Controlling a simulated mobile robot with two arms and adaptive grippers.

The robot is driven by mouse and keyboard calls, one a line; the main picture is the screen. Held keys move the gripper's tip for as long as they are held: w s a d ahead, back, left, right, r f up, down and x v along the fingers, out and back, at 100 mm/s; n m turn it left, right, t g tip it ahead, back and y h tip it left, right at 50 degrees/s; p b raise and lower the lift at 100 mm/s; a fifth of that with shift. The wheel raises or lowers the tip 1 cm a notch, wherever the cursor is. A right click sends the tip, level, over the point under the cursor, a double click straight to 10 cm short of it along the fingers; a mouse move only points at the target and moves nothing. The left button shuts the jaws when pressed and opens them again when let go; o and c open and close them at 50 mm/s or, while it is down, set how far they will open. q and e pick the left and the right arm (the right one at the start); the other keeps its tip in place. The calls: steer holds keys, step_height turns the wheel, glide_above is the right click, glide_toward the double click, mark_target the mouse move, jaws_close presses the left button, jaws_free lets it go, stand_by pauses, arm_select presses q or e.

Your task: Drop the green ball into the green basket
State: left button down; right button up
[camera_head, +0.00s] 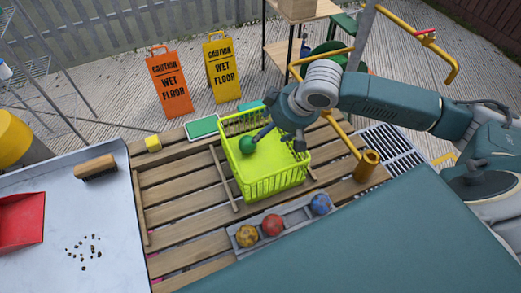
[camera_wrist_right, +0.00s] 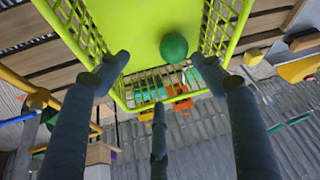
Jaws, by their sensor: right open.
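The green basket (camera_head: 275,188) is a lime-green mesh crate standing on the wooden slatted table; its rim also shows in the right wrist view (camera_wrist_right: 241,15). The green ball (camera_head: 247,145) shows within the basket's outline, near its back left side in the head view. In the right wrist view the ball (camera_wrist_right: 173,47) appears against the basket's floor, beyond my fingers. I cannot tell whether it rests there or is still in the air. My right gripper (camera_head: 278,138) is over the basket with its fingers spread, open and empty. My left gripper is not in view.
A grey tray (camera_head: 292,227) holds a yellow ball (camera_head: 247,235), a red ball (camera_head: 272,225) and a blue ball (camera_head: 320,203) in front of the basket. A brass-coloured cup (camera_head: 367,166) stands at right. Wet-floor signs (camera_head: 170,85) stand behind. A white table (camera_head: 110,215) is at left.

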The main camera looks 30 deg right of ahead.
steer(key=v, duration=1)
steer(key=shift+r, duration=0.2)
steer(key=shift+s, duration=0.1)
